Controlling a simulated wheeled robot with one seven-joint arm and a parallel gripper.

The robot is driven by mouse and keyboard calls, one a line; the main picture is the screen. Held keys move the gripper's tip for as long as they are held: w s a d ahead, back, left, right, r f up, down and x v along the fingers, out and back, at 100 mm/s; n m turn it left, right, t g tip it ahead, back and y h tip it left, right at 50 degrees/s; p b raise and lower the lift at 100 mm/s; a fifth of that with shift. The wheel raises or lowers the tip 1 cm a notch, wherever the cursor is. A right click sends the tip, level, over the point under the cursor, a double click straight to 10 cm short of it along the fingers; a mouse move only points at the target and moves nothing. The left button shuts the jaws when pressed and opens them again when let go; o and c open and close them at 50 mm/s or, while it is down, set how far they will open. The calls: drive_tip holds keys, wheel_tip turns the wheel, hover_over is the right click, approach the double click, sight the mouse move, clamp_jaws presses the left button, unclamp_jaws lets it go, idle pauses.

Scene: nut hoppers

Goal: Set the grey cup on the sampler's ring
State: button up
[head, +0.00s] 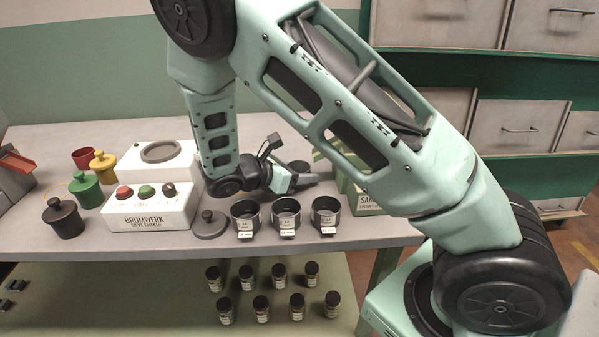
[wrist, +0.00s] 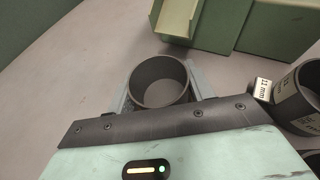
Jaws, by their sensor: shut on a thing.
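The grey cup (wrist: 160,83) is round and open at the top, and it looks empty. It sits upright between the two fingers of my gripper (wrist: 161,92) in the wrist view, and the gripper is shut on it. In the head view the cup (head: 299,165) shows as a small dark shape beside my gripper (head: 304,177), over the back of the table. I cannot tell whether it touches the table. The green sampler (head: 366,204) is mostly hidden behind my arm, with part of its label showing. Its green body (wrist: 216,27) is ahead in the wrist view. I cannot make out its ring.
Three labelled dark sieve cups (head: 286,216) stand along the table's front, with a dark lid (head: 209,224) to their left. A white sieve shaker (head: 152,208) with buttons and several coloured pots (head: 86,189) are at left. Small jars (head: 261,307) stand on the lower shelf.

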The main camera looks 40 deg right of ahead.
drive_tip(key=o, duration=0.9)
drive_tip(key=shift+o, duration=0.2)
drive_tip(key=shift+r, duration=0.1)
drive_tip(key=v, duration=1.2)
drive_tip(key=shift+p, duration=0.3)
